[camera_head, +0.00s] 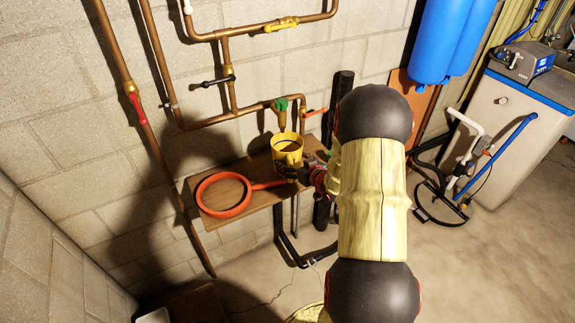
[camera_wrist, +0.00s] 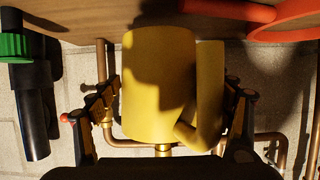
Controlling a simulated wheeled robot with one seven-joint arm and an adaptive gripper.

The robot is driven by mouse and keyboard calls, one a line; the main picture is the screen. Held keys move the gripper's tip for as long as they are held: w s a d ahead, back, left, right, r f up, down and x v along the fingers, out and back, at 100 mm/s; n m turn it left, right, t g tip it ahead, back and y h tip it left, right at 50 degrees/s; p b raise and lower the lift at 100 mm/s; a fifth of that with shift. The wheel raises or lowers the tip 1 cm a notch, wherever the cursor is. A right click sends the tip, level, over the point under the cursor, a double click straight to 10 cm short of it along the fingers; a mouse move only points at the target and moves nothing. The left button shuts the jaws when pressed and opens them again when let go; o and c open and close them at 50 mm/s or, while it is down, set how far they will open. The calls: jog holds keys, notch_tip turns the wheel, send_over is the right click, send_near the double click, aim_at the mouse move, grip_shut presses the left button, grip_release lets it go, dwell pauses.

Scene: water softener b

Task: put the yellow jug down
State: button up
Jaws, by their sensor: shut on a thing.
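The yellow jug (camera_head: 288,157) is upright in the head view, at the right part of a small wooden shelf (camera_head: 243,171) against the block wall. My gripper (camera_head: 290,173) is at the jug's near right side, partly hidden by my arm. In the wrist view, which is upside down, the jug (camera_wrist: 158,85) is between the two fingers (camera_wrist: 170,112), its handle on the right. The fingers are shut on it. The jug's base is close to the shelf (camera_wrist: 85,22); I cannot tell whether it touches.
A round orange ring (camera_head: 203,200) with a long handle lies on the shelf left of the jug, its handle end close to the jug. Copper pipes and a green-topped valve (camera_head: 281,108) are just above and behind. A dark vertical pipe (camera_head: 338,95) stands to the right.

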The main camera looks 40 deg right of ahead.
jog(key=w, duration=0.3)
jog(key=shift+w+d, duration=0.2)
jog(key=shift+d, duration=0.2)
jog(key=shift+f+b, duration=1.05)
jog(key=shift+f, duration=0.75)
jog(key=shift+r, duration=0.1)
jog(key=o, duration=0.8)
jog(key=shift+f, duration=0.25)
jog(key=shift+c, duration=0.2)
jog(key=o, duration=0.5)
jog(key=shift+r, duration=0.1)
